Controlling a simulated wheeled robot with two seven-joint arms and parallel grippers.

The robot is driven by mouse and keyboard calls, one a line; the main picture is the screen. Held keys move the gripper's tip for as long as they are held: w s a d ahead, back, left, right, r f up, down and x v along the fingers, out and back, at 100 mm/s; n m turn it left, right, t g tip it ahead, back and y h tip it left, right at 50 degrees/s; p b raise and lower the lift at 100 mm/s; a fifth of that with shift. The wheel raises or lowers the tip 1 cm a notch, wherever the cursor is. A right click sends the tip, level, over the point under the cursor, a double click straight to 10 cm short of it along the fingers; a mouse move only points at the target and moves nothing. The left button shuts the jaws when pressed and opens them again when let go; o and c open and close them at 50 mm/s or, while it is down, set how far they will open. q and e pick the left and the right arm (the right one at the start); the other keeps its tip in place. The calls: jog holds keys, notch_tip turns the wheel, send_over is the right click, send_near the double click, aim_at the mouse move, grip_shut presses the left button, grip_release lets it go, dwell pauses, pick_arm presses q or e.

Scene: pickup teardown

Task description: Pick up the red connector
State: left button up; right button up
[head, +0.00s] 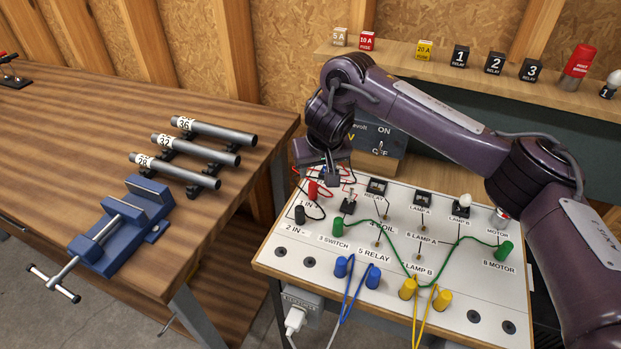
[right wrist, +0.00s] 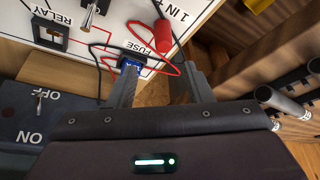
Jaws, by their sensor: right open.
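The red connector (head: 313,189) is a small red cylinder on the white panel board by the "1 IN +" label, with a red wire running from it. In the right wrist view the red connector (right wrist: 163,38) lies just beyond the fingertips. My right gripper (head: 328,173) is over the board's back left corner. In the right wrist view the right gripper's fingers (right wrist: 160,78) are apart with nothing gripped between them; a red wire loop passes near them. My left gripper is not in view.
A black connector (head: 300,214) stands close by on the board. A blue-edged fuse part (right wrist: 130,65) sits by the left finger in the wrist view. Green (head: 337,227), blue (head: 341,267) and yellow (head: 407,288) connectors stand nearby. A switch box (head: 378,138) is behind.

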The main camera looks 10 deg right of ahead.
aim_at(313, 184)
notch_tip(313, 184, down, 3)
jog(key=shift+s+a+r, duration=0.1)
jog(key=shift+a+r, duration=0.05)
jog(key=shift+r, duration=0.05)
jog(key=x, duration=0.4)
jog(key=shift+a+f+p, duration=0.15)
jog(key=shift+f+p, duration=0.2)
jog(key=shift+s, duration=0.1)
jog(key=c, duration=1)
